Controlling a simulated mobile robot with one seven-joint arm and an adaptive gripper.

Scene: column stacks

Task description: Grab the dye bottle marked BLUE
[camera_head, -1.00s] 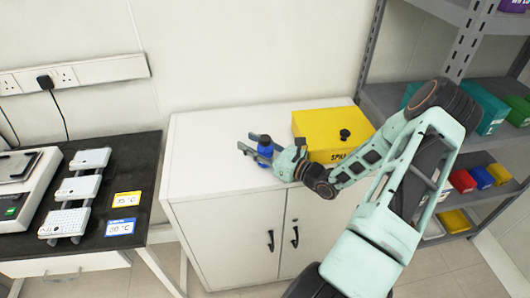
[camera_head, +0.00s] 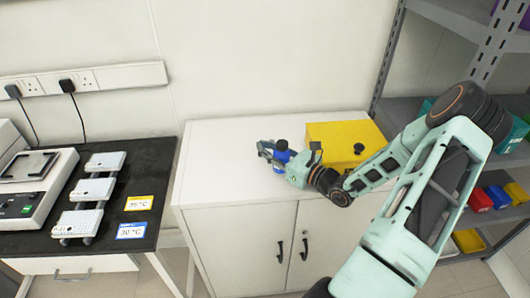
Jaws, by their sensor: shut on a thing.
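The dye bottle (camera_head: 282,155) is blue with a dark cap and stands upright on the white cabinet top (camera_head: 220,160), left of a yellow box. Any marking on it is too small to read. My gripper (camera_head: 273,151) reaches in from the right, low over the cabinet top. Its fingers are closed around the bottle, one on each side. The lower part of the bottle is partly hidden by the gripper.
A yellow box (camera_head: 343,137) with a dark knob stands close to the right of my gripper. A black bench (camera_head: 110,232) with white racks is at left. Grey shelves (camera_head: 420,88) with coloured bins stand at right. The cabinet top left of the bottle is clear.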

